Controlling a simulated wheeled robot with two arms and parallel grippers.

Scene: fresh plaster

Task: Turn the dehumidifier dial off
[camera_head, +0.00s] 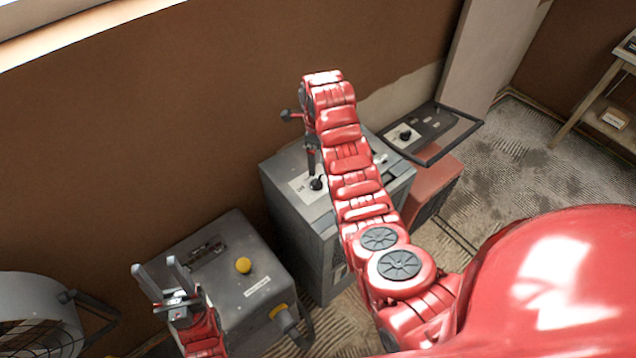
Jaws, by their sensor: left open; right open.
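A grey cabinet (285,205), which looks like the dehumidifier, stands near the wall at the middle. On its top is a pale plate with a black dial (317,184); I cannot read the dial's setting. My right arm reaches over the cabinet and covers part of its top. My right gripper (304,132) is open at the arm's far end, above and just behind the dial in the picture. Its dark fingers are partly hidden, and I cannot tell whether they touch anything. My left gripper (160,277) is open and empty at the lower left, fingers pointing up.
A grey box (225,312) with a yellow button (243,265) and a cable plug stands left of the cabinet. A red unit (437,180) with a framed top and another black dial (405,134) stands to its right. A fan (38,312) is at lower left.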

